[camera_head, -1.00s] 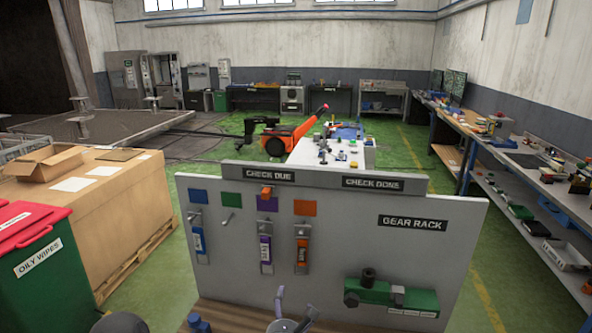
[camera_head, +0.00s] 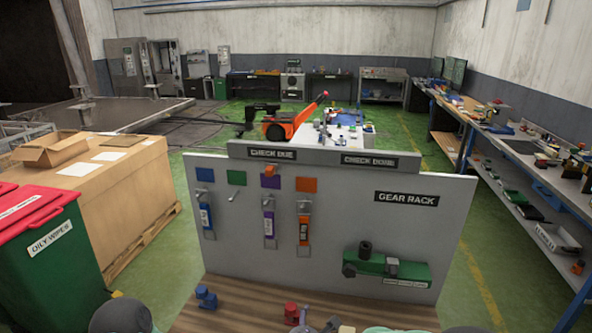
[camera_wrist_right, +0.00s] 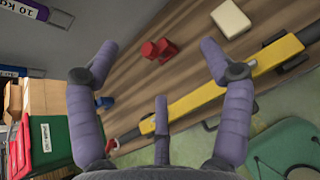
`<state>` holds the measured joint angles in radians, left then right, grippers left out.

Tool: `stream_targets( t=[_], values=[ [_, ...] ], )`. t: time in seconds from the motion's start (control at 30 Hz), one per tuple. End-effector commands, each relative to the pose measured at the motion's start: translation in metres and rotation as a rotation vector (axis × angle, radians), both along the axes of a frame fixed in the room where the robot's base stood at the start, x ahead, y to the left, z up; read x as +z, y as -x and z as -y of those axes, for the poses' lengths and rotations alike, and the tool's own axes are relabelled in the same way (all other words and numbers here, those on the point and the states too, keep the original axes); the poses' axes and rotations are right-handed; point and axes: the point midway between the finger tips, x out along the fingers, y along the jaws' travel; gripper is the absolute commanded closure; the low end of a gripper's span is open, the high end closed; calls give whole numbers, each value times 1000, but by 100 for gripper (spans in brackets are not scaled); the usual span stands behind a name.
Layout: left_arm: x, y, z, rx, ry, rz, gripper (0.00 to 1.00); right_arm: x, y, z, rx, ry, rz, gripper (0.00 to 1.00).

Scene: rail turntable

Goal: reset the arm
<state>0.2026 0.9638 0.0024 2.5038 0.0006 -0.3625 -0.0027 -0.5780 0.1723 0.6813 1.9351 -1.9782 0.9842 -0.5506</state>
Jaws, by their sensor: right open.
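My right gripper (camera_wrist_right: 160,62) is open and empty in the right wrist view, its purple-grey fingers spread above a wooden worktop (camera_wrist_right: 140,75). A red fitting (camera_wrist_right: 160,50) lies beyond the fingers, and a yellow bar-like tool (camera_wrist_right: 200,100) runs diagonally beneath them. I see no contact with either. In the head view, part of a grey gripper shows at the bottom edge, too cut off to read. My left gripper is not in view.
The grey gear rack board (camera_head: 330,235) stands behind the worktop, with hanging tools and a green device (camera_head: 385,268). A blue fitting (camera_head: 205,297) is at the worktop's left. A cream block (camera_wrist_right: 230,18) lies near the red fitting. A green bin (camera_head: 60,265) stands left.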

Motion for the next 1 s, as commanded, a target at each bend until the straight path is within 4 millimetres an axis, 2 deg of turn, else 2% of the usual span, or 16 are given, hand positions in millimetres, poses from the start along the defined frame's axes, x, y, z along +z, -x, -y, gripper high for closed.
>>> stream_targets(
  t=[0.03, 0.17, 0.27, 0.3, 0.4, 0.5, 0.6, 0.7, 0.87, 1.0],
  values=[
    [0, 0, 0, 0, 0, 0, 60, -18, 6, 9, -36, -25, -56, 20],
    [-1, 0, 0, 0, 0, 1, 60, -70, 32, 31, -169, -129, -229, 20],
    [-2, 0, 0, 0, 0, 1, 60, -120, 68, 48, -335, -255, -403, 20],
    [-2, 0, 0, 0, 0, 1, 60, -139, 85, 53, -416, -315, -475, 20],
    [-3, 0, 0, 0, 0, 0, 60, -179, 130, 58, -636, -475, -634, 20],
    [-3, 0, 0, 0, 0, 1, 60, -207, 170, 54, -876, -642, -756, 20],
    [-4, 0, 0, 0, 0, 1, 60, -227, 201, 45, -1132, -812, -839, 20],
    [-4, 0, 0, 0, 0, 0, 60, -241, 222, 34, -1403, -982, -876, 20],
    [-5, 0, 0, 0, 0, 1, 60, -261, 233, 23, -1857, -1244, -822, 20],
    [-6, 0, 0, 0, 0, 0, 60, -280, 232, 30, -2236, -1435, -654, 20]
  ],
)
